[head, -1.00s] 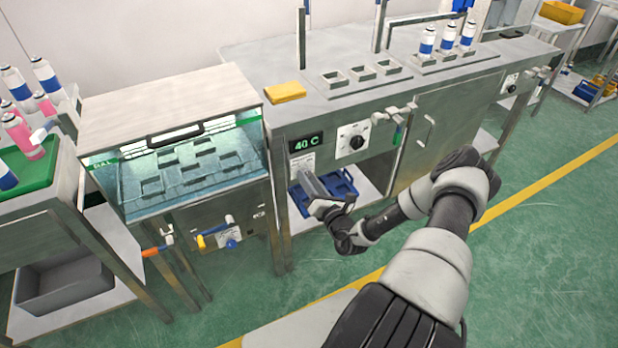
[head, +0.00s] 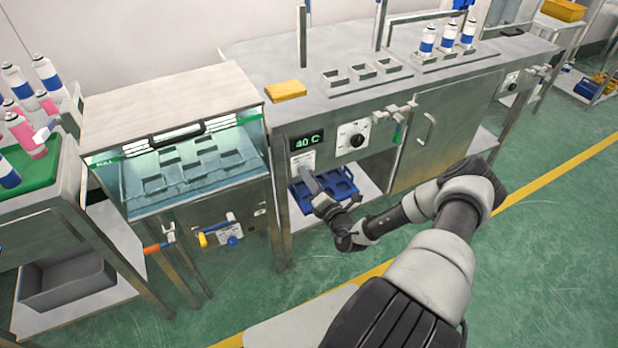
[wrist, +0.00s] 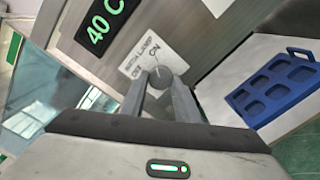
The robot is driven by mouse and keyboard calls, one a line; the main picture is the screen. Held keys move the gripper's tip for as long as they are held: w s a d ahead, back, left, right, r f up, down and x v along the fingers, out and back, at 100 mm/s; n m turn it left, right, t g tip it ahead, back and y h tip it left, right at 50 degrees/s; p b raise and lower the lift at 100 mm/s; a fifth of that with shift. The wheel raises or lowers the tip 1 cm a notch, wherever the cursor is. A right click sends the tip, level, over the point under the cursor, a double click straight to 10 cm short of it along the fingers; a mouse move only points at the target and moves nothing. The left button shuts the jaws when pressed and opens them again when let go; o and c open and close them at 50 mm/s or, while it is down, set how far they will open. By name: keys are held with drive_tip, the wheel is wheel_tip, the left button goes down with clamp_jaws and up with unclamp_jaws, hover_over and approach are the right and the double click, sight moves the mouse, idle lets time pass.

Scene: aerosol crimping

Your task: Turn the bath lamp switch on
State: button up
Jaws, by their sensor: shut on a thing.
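The bath lamp switch (wrist: 161,77) is a small round grey knob on the steel front panel in the wrist view. Its white label plate (wrist: 140,62) reads bath lamp, with OFF and ON marks. My gripper (head: 308,178) is at this panel, below the 40 C display, in the head view. In the wrist view its two fingers (wrist: 160,88) close on both sides of the knob, which is partly hidden by them. The glass-fronted water bath (head: 190,168) stands to the left in the head view, its inside bright and greenish.
A dial (head: 354,139) and a tap (head: 397,112) are on the panel to the right of my gripper. A blue tray (head: 342,182) lies on the shelf behind and below it. The green floor (head: 545,240) to the right is clear.

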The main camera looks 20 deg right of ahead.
drive_tip(key=o, duration=1)
drive_tip(key=shift+o, duration=0.2)
drive_tip(key=shift+s, duration=0.1)
drive_tip(key=s+p, duration=0.2)
drive_tip(key=s, duration=1.5)
drive_tip(key=shift+s+d, duration=0.15)
drive_tip(key=shift+d, duration=0.15)
